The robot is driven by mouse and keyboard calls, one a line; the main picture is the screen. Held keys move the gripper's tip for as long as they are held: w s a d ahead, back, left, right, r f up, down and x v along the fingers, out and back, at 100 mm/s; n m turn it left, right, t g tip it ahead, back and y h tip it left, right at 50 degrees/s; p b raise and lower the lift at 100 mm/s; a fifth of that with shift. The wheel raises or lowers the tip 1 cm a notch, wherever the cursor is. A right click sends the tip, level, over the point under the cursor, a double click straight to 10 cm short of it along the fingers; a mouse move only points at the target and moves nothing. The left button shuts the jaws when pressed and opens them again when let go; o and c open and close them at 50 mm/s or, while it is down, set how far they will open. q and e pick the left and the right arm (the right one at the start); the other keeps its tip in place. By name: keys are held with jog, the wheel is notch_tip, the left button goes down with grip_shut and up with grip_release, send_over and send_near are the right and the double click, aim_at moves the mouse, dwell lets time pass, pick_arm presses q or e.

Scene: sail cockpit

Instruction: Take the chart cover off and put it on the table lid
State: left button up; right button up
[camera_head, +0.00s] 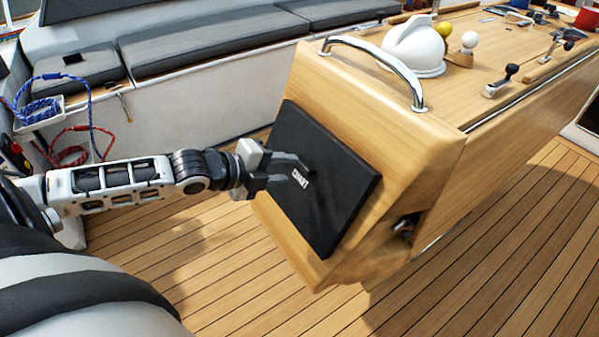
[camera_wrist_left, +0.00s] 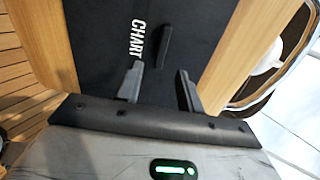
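The chart cover (camera_head: 335,197) is a black square panel with white "CHART" lettering, on the sloping end of the wooden table. It fills the upper middle of the left wrist view (camera_wrist_left: 100,40). A small black raised grip (camera_wrist_left: 163,46) stands out from it beside the lettering. My left gripper (camera_head: 292,170) is in front of the cover, its fingers pointing at it. In the left wrist view its two fingers (camera_wrist_left: 160,70) are apart, with the grip just beyond and between the tips; nothing is held. The table lid (camera_head: 478,48) is the wooden top. My right gripper is not in view.
A chrome rail (camera_head: 385,62) arches over the table's near end. A white domed compass (camera_head: 414,48), yellow and white balls and a dark-handled lever (camera_head: 502,80) stand on the top. Grey-cushioned benches (camera_head: 210,45) line the back left, with blue and red ropes at far left.

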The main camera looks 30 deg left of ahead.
aim_at(303, 169)
pick_arm(q)
jog(key=x, duration=0.3)
jog(key=shift+w+f+b, duration=0.1)
jog(key=shift+w+b, duration=0.15)
jog(key=shift+b, duration=0.05)
jog(key=shift+x, duration=0.95)
grip_shut()
jog(key=shift+s, duration=0.1)
